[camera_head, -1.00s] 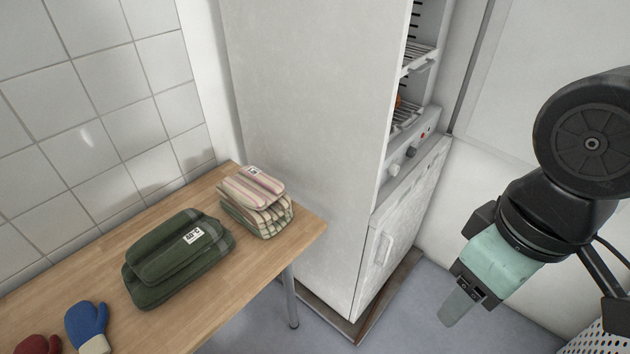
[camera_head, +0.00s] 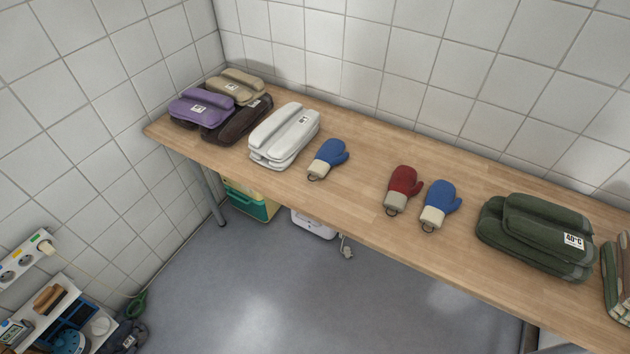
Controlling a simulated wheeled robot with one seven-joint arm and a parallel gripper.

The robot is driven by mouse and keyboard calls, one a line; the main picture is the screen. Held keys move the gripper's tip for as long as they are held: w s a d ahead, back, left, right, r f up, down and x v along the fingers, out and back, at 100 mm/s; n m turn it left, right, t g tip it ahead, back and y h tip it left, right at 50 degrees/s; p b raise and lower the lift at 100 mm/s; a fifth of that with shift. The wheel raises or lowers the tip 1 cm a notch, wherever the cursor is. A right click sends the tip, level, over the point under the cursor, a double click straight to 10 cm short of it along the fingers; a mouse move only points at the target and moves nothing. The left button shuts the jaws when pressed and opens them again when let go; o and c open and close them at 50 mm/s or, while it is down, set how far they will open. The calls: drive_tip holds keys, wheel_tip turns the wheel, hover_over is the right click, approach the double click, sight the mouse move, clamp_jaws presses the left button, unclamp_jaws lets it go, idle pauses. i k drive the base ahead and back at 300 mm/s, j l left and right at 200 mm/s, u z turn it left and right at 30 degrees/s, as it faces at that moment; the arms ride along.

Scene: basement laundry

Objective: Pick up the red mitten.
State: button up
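The red mitten (camera_head: 403,185) lies on the wooden table (camera_head: 340,211) in the head view, its grey cuff toward the table's front edge. A blue mitten (camera_head: 439,200) with a cream cuff lies close to its right. Another blue mitten (camera_head: 328,157) lies farther to its left, beside the white folded towels. My gripper is not in this view now, so I cannot see its fingers.
Folded green towels (camera_head: 535,236) lie right of the mittens, with striped towels (camera_head: 617,278) at the right edge. White towels (camera_head: 285,135) and a purple towel (camera_head: 201,107) lie left. Bins (camera_head: 250,203) stand under the table. The floor (camera_head: 300,290) in front is mostly clear.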

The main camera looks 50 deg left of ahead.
sight(403, 184)
drive_tip(key=u, duration=1.1)
